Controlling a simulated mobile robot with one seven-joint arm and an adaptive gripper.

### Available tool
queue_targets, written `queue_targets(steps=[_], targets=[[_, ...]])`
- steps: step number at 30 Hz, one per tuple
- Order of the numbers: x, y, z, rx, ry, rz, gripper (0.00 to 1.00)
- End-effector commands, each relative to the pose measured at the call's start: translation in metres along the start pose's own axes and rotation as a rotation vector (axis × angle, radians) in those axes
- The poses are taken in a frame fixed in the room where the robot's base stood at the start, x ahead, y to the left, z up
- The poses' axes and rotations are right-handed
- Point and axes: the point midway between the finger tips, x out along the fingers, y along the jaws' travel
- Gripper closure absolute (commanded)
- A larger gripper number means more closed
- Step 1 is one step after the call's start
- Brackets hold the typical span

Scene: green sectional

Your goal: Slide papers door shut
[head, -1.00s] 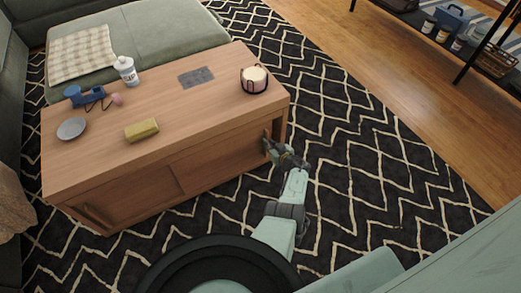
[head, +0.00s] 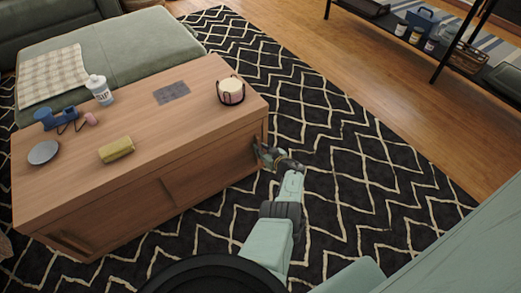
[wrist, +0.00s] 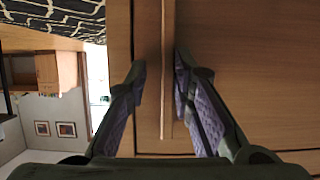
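The wooden coffee table (head: 60,190) has sliding doors along its front, and the right-hand door panel (head: 205,178) reaches close to the table's right front corner. My gripper (head: 266,156) is at that corner in the head view, low against the front. In the wrist view my gripper (wrist: 160,72) is open, its two fingers on either side of a thin upright wooden strip (wrist: 168,110). The right finger is at or very near the strip; a gap shows between it and the left finger. In the head view the gripper hides the door's far edge.
On the tabletop are a candle in a holder (head: 231,91), a white bottle (head: 98,89), a yellow object (head: 116,149), a grey dish (head: 43,152) and a blue object (head: 58,118). A green sofa (head: 140,45) stands behind. The patterned rug (head: 370,170) on the right is clear.

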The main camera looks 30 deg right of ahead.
Motion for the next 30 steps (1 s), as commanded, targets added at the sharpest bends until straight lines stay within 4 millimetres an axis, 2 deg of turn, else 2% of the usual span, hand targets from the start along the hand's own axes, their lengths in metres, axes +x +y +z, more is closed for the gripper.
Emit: queue_targets(steps=[3,17,26,30], targets=[[0.0,0.0,0.0,0.0,0.001,0.0,0.7],[-0.003,0.001,-0.002,-0.001,-0.001,-0.002,0.7],[-0.01,-0.002,-0.022,-0.002,0.003,-0.003,0.7],[-0.018,0.0,-0.041,-0.002,0.004,-0.002,0.7]])
